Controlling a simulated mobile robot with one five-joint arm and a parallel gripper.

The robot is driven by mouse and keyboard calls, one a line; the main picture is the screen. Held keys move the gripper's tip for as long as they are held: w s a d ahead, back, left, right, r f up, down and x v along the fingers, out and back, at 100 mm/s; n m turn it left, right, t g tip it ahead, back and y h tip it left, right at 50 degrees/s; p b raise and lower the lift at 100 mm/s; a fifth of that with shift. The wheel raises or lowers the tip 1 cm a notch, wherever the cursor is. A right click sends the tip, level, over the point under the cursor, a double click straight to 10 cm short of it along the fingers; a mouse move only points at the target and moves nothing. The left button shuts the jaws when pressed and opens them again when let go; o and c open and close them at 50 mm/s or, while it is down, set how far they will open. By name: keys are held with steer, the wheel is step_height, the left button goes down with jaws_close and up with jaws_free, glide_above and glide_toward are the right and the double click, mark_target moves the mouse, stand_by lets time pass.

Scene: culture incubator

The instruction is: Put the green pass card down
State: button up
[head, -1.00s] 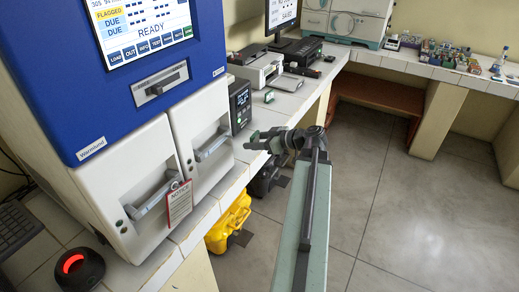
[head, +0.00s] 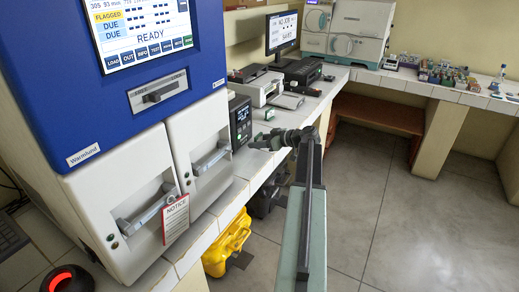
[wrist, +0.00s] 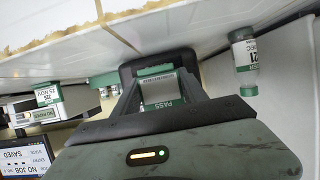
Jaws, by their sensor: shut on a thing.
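My gripper (head: 262,143) is at the front edge of the white bench (head: 207,224), just right of the incubator (head: 140,165). In the wrist view my gripper (wrist: 159,72) is shut on the green pass card (wrist: 160,92); its word PASS shows upside down between the fingers. The wrist picture is upside down, with the bench surface along its top. The fingertips are close to the bench; I cannot tell whether the card touches it. In the head view the card cannot be made out.
A labelled vial (wrist: 244,62) with a green cap is right of the fingers in the wrist view, and another labelled green-ended thing (wrist: 48,96) is at left. A dark display box (head: 240,122), a printer (head: 262,90) and a yellow case (head: 228,245) are nearby. The floor at right is clear.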

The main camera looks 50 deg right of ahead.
mark_target(259, 153)
steer(key=shift+w+d, duration=0.25)
step_height(259, 153, down, 4)
steer(key=b, duration=0.4)
steer(key=shift+r, duration=0.2)
steer(key=shift+f, duration=0.2)
steer(key=o, duration=1.3)
steer(key=shift+r, duration=0.1)
